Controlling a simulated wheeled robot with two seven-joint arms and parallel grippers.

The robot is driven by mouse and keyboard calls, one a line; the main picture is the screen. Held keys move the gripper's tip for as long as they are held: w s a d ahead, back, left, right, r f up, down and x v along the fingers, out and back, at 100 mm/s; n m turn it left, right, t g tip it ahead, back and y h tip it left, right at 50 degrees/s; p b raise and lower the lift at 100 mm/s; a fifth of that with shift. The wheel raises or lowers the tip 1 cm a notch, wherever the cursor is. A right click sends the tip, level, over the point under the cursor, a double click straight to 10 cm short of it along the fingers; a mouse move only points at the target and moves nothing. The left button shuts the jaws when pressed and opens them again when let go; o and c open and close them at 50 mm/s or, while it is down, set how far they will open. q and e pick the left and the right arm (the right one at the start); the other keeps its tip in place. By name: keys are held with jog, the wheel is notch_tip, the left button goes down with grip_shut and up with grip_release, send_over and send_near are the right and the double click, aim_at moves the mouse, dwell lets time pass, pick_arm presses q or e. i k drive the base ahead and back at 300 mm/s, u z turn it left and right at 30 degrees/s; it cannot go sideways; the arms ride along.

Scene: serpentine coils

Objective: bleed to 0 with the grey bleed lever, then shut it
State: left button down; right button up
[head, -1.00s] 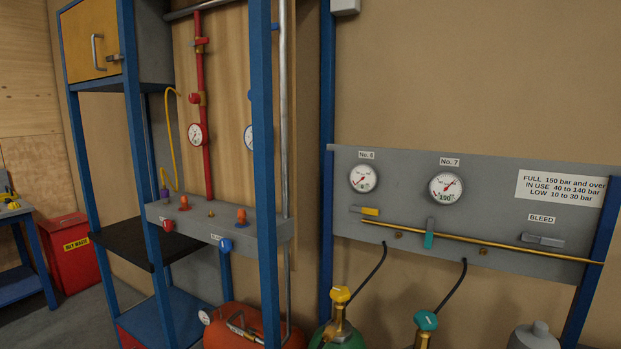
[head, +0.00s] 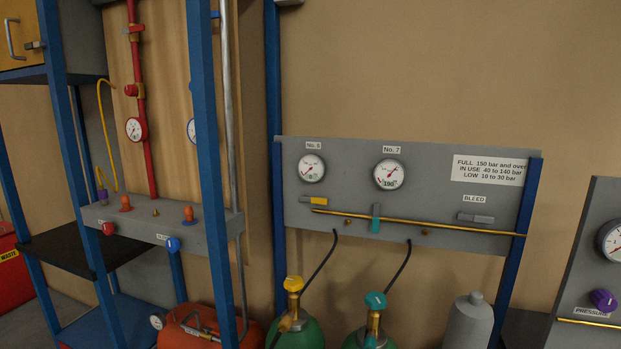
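The grey bleed lever (head: 476,217) lies roughly level on the grey panel, under the BLEED label (head: 474,199). The No. 6 gauge (head: 311,168) and the No. 7 gauge (head: 388,174) are on the same panel; No. 7 seems to read 190, though the digits are small. A yellow lever (head: 314,201) is level below No. 6. A teal lever (head: 376,218) hangs upright, across the brass pipe (head: 440,228), below No. 7. Neither of my grippers shows in the head view.
Green cylinders with a yellow valve (head: 293,284) and a teal valve (head: 375,300) stand below the panel, beside a grey cylinder (head: 468,325). A blue-framed rack (head: 203,130) stands left. Another panel with a purple knob (head: 603,300) is at right.

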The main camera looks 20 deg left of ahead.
aim_at(480, 219)
jog(key=z, duration=0.55)
jog(key=k, duration=0.65)
jog(key=z, duration=1)
jog(key=i, duration=0.9)
jog(key=u, duration=0.6)
